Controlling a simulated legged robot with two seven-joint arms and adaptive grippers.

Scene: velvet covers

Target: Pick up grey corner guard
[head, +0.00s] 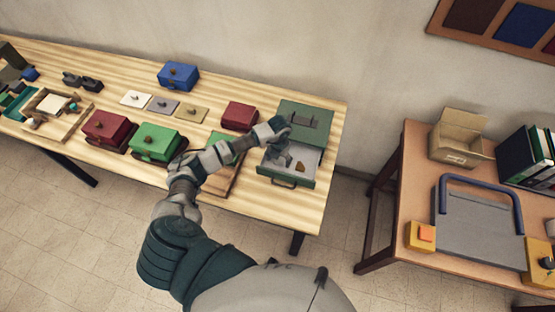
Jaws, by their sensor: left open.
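A green metal box (305,116) stands at the right end of the long wooden table, its front drawer (292,182) pulled open. My left gripper (283,160) is open and reaches down over the left part of the drawer's pale inside. A small brown piece (300,167) lies in the drawer just right of the fingers. I cannot pick out the grey corner guard; the grey fingers hide part of the drawer. My right gripper is not in view.
Red (108,127), green (156,142) and blue (178,75) boxes stand on the wooden table (325,125), with small knobbed plates between them. A dark red box (239,116) sits close left of the green metal box. A second table (410,165) at right holds a cardboard box (458,138).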

